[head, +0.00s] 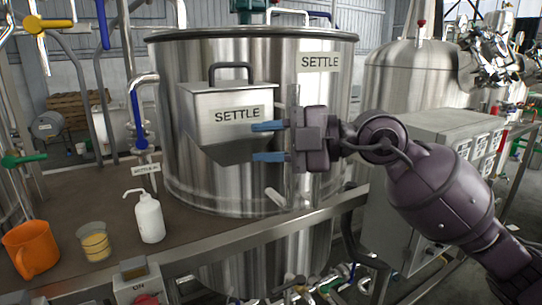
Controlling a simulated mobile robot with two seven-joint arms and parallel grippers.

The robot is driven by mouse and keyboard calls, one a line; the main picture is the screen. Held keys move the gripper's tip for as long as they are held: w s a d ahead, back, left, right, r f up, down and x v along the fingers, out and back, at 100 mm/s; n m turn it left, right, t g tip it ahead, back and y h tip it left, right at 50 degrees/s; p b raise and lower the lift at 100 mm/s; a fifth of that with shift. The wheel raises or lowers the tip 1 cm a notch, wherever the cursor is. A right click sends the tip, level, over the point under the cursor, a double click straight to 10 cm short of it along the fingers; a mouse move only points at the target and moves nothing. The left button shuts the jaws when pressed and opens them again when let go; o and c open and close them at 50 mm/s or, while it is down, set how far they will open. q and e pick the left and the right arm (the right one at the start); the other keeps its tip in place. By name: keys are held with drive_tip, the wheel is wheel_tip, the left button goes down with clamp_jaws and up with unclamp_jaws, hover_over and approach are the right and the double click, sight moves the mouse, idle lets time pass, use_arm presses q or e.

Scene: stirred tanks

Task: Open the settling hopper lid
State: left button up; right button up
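The settling hopper (206,134) is a steel box with a sloped lower part and a "SETTLE" label, on the front of the large steel tank (315,100). Its lid (200,86) lies flat on top and looks shut. A dark arched handle (231,66) stands up from the lid. My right gripper (264,141) reaches in from the right, with its two blue fingers apart, one above the other. They point left at the hopper's right side, below the lid and handle. Nothing shows between them; contact with the hopper cannot be told. My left gripper is not in view.
An orange mug (32,249), a yellowish cup (94,242) and a white squeeze bottle (149,217) stand on the brown deck at left. Pipes with coloured valves rise at left. A grey cabinet (425,150) and another tank (400,75) stand at right behind my arm.

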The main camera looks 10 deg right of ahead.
drive_tip(key=shift+d+f+g+y, duration=0.15)
drive_tip(key=shift+f+y, duration=0.25)
drive_tip(key=shift+f, duration=0.25)
drive_tip(key=shift+d+f+g+y, duration=0.15)
drive_tip(key=shift+f+y, duration=0.25)
drive_tip(key=shift+f, duration=0.2)
drive_tip(key=shift+a, duration=0.15)
